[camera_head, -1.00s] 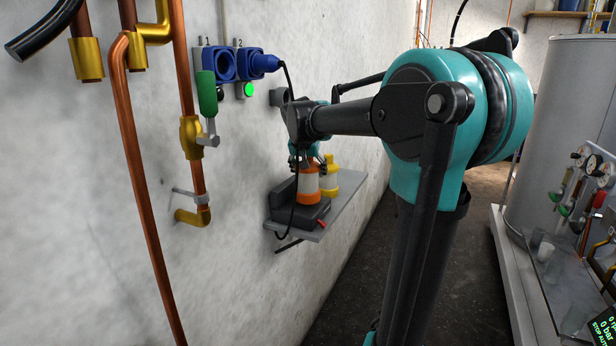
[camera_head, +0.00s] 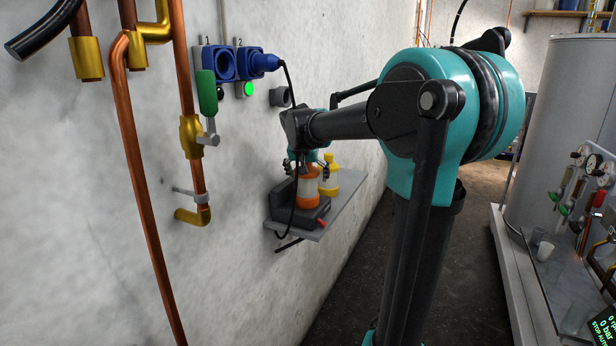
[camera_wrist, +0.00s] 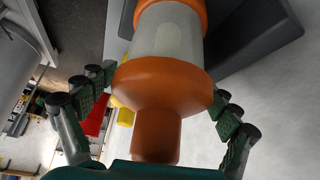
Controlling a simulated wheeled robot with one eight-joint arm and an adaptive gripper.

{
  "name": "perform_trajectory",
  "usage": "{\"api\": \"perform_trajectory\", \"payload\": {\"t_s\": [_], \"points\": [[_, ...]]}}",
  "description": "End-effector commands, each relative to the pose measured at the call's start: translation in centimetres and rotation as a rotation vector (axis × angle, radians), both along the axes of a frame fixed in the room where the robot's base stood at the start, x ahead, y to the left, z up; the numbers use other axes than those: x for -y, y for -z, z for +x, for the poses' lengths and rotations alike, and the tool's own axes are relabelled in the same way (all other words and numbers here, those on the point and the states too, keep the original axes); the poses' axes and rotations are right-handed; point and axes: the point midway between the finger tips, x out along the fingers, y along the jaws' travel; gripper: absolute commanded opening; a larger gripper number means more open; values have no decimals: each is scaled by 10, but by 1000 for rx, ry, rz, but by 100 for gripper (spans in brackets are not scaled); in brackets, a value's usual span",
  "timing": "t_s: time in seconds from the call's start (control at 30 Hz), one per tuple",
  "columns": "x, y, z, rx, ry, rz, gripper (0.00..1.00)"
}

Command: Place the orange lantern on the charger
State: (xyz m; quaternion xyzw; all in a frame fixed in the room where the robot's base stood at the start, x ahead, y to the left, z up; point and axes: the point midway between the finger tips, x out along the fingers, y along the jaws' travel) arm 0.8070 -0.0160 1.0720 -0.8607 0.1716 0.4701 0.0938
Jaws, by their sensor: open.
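The orange lantern (camera_head: 306,188), with a pale see-through body, stands upright on the dark charger (camera_head: 311,215) on the wall shelf. In the wrist view the lantern (camera_wrist: 165,85) fills the middle, its orange cap and knob nearest me. The charger (camera_wrist: 255,38) shows behind its base; the contact under the base is hidden. My gripper (camera_head: 308,168) is at the lantern's upper part. In the wrist view my gripper's fingers (camera_wrist: 163,88) are spread on both sides of the lantern, with gaps between them and it.
A yellow lantern-like object (camera_head: 329,182) stands on the grey shelf (camera_head: 345,195) just behind. A black cable (camera_head: 291,90) hangs from a blue plug past the charger. Copper pipes (camera_head: 145,190) run down the wall at left. A red piece (camera_wrist: 95,115) shows near one finger.

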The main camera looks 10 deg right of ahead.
Motion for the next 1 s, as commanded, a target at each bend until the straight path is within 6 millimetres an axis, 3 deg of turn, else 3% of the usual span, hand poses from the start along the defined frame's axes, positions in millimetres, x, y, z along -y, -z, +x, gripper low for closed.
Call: {"api": "perform_trajectory", "payload": {"t_s": [0.27,0.7,1.0], "points": [[-5,-19,-10,0,-2,0,89],[-22,-89,-52,0,-1,0,89],[-25,-104,-60,0,0,0,89]]}}
